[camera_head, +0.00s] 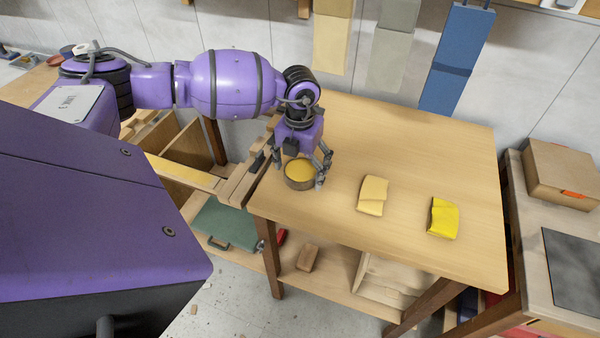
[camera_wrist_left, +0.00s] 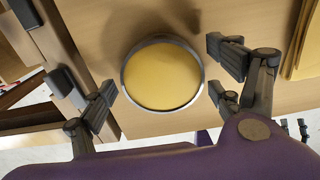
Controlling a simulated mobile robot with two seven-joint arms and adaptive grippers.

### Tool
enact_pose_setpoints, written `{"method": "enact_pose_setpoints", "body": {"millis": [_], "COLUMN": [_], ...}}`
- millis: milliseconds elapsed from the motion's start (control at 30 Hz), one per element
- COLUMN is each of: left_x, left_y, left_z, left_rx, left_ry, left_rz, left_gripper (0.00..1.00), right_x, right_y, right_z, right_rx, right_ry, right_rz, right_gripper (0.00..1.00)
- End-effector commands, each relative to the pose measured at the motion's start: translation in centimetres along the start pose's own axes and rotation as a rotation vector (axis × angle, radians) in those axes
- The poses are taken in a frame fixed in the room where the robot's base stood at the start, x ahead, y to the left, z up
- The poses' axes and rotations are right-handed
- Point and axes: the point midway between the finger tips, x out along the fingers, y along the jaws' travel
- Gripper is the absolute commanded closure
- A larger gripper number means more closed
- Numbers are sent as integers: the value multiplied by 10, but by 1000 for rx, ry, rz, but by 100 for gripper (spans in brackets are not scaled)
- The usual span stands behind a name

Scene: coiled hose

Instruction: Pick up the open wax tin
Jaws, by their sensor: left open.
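The open wax tin (camera_head: 299,182) is a round dark metal tin filled with yellow wax. It stands on the wooden workbench near its left end. My left gripper (camera_head: 304,172) is open and points down at the tin, with its fingers spread to either side. In the left wrist view the tin (camera_wrist_left: 162,75) lies between the open fingers of the left gripper (camera_wrist_left: 165,92), with gaps on both sides. My right gripper is not in view.
A folded pale yellow cloth (camera_head: 373,195) and a folded bright yellow cloth (camera_head: 443,217) lie to the right on the workbench (camera_head: 410,140). A wooden vise (camera_head: 245,178) is at the bench's left edge, close to my gripper. A cardboard box (camera_head: 562,175) sits beyond the right end.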

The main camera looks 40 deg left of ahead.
Motion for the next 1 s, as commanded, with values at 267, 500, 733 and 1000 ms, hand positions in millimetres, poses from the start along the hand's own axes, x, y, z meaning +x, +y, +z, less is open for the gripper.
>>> {"method": "enact_pose_setpoints", "body": {"millis": [267, 500, 733, 1000], "left_x": [3, 3, 3, 1], "left_y": [0, 0, 0, 0], "left_z": [0, 0, 0, 1], "left_rx": [0, 0, 0, 0], "left_ry": [0, 1, 1, -1], "left_rz": [0, 0, 1, 0], "left_gripper": [23, 54, 84, 93], "right_x": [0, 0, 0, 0], "right_y": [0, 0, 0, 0], "right_z": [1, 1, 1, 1], "right_rx": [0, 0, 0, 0], "right_ry": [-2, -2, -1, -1], "right_rz": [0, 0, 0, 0], "right_gripper": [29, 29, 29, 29]}}
